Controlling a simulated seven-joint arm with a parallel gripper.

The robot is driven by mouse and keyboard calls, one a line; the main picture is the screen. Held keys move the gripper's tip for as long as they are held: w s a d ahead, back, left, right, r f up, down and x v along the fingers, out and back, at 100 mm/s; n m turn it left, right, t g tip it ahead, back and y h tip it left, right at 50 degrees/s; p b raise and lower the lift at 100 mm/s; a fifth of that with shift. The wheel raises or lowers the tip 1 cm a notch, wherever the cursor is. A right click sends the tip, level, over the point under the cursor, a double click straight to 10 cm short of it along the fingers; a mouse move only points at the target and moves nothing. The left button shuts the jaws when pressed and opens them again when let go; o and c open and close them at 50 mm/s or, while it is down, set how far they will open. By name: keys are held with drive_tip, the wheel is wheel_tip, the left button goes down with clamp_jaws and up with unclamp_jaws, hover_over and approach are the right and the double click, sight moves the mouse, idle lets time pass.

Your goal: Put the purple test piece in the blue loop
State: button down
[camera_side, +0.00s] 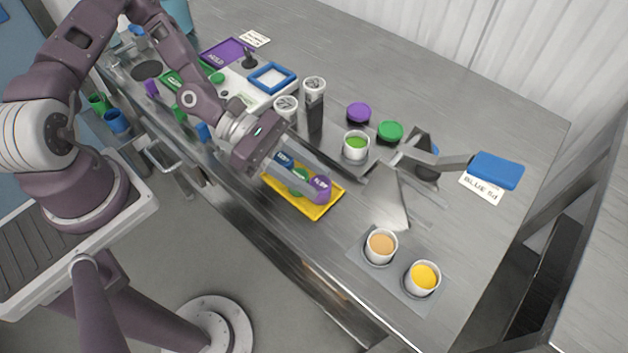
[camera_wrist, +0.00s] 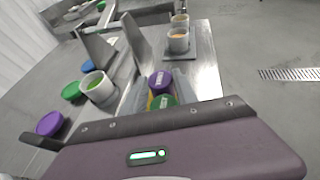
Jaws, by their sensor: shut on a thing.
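The purple test piece (camera_side: 320,188) is a round, labelled disc at the right end of the yellow tray (camera_side: 322,212); it also shows in the wrist view (camera_wrist: 161,79). My gripper (camera_side: 327,186) reaches down over the tray, with its long pale fingers shut around the purple piece. I cannot tell whether the piece still touches the tray. A green piece (camera_side: 299,176) and a blue piece (camera_side: 284,159) are beside it along the tray. The blue loop (camera_side: 272,77) is a square frame on the white board at the back left, with a pale, empty inside.
A purple holder (camera_side: 228,52) and a green frame (camera_side: 181,90) lie near the blue loop. Two tall cylinders (camera_side: 314,92) (camera_side: 286,105) stand between tray and loop. Cups of orange (camera_side: 381,245) and yellow (camera_side: 423,277) stand front right.

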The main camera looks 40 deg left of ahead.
wheel_tip(320, 180, up, 9)
drive_tip(key=w+a+n+t+y, duration=0.1)
drive_tip(key=w+a, duration=0.3)
drive_tip(key=w, duration=0.4)
drive_tip(key=w+a+n+t, duration=0.1)
drive_tip(key=w+a, duration=0.3)
drive_tip(key=w, duration=0.3)
drive_tip(key=w+a+f, duration=0.3)
drive_tip(key=w+a, duration=0.4)
drive_tip(key=a, duration=0.6)
drive_tip(key=shift+m+g+h, duration=0.3)
drive_tip(key=shift+m+g, duration=0.5)
drive_tip(key=shift+m, duration=0.1)
drive_tip(key=s+a, duration=0.2)
drive_tip(key=a, duration=0.3)
drive_tip(key=shift+s+f, duration=0.15)
drive_tip(key=shift+s, duration=0.25)
drive_tip(key=s+a+r+g, duration=0.1)
drive_tip(key=s+a+r, duration=0.15)
drive_tip(key=r, duration=0.65)
drive_tip(key=shift+t, duration=0.3)
drive_tip(key=f, duration=0.8)
drive_tip(key=s+f, duration=0.1)
drive_tip(key=f, duration=0.3)
drive_tip(key=shift+s+a+f, duration=0.1)
drive_tip(key=shift+a+f, duration=0.2)
drive_tip(key=shift+f, duration=0.05)
